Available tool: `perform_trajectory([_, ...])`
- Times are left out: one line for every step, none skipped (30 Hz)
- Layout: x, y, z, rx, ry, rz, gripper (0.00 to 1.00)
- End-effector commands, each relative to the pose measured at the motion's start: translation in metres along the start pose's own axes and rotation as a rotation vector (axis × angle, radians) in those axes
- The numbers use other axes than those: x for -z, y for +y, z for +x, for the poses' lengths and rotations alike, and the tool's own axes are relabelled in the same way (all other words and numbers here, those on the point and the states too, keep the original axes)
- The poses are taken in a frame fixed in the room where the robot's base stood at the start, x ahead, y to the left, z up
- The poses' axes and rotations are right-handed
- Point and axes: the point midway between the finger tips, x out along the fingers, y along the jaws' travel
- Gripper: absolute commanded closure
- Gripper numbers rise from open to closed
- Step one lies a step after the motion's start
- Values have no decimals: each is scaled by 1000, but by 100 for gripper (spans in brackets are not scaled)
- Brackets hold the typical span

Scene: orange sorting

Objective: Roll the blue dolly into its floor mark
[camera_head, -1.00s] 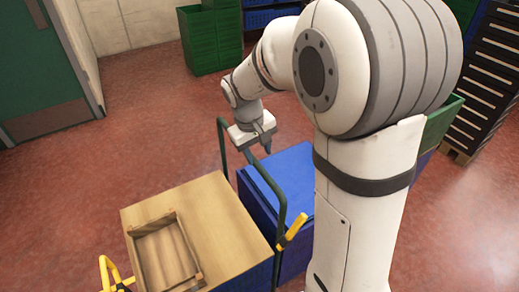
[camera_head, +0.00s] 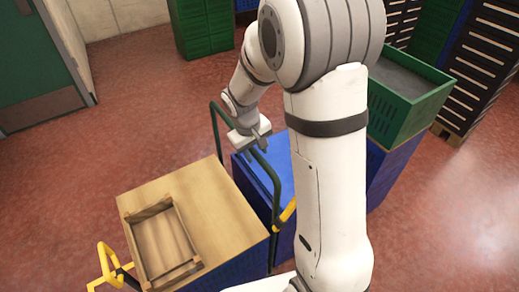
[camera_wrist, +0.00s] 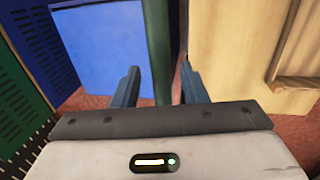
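A green upright handle frame (camera_head: 218,135) stands between a wooden-topped blue unit (camera_head: 225,203) and a blue box (camera_head: 284,172). I cannot tell which of these is the blue dolly. My gripper (camera_head: 258,146) points down over the handle's top bar. In the wrist view, my gripper (camera_wrist: 158,84) has its two fingers wide apart. The green bar (camera_wrist: 159,45) runs between them in the picture, with gaps at both sides. Whether the bar lies fully between the fingertips or just beyond them is unclear. No floor mark is visible.
A shallow wooden tray (camera_head: 150,214) lies on the wooden top. Yellow handles (camera_head: 108,266) stick out at front left. A green crate (camera_head: 408,98) sits on blue crates at right. Dark stacked racks (camera_head: 480,75) stand behind. Red floor at left is open.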

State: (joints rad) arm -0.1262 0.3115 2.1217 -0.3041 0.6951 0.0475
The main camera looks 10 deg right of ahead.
Motion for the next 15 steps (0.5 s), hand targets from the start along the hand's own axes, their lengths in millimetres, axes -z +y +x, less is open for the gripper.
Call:
perform_trajectory([0, 0, 0, 0, 0, 0, 65])
perform_trajectory([0, 0, 0, 0, 0, 0, 68])
perform_trajectory([0, 0, 0, 0, 0, 0, 71])
perform_trajectory([0, 0, 0, 0, 0, 0, 73])
perform_trajectory([0, 0, 0, 0, 0, 0, 76])
perform_trajectory([0, 0, 0, 0, 0, 0, 79])
perform_trajectory([0, 0, 0, 0, 0, 0, 81])
perform_trajectory([0, 0, 0, 0, 1, -1, 84])
perform_trajectory([0, 0, 0, 0, 1, -1, 87])
perform_trajectory([0, 0, 0, 0, 1, -1, 90])
perform_trajectory([0, 0, 0, 0, 1, -1, 92])
perform_trajectory([0, 0, -1, 0, 1, -1, 95])
perform_trajectory([0, 0, -1, 0, 1, -1, 98])
perform_trajectory([0, 0, -1, -1, 1, -1, 100])
perform_trajectory([0, 0, -1, -1, 1, -1, 100])
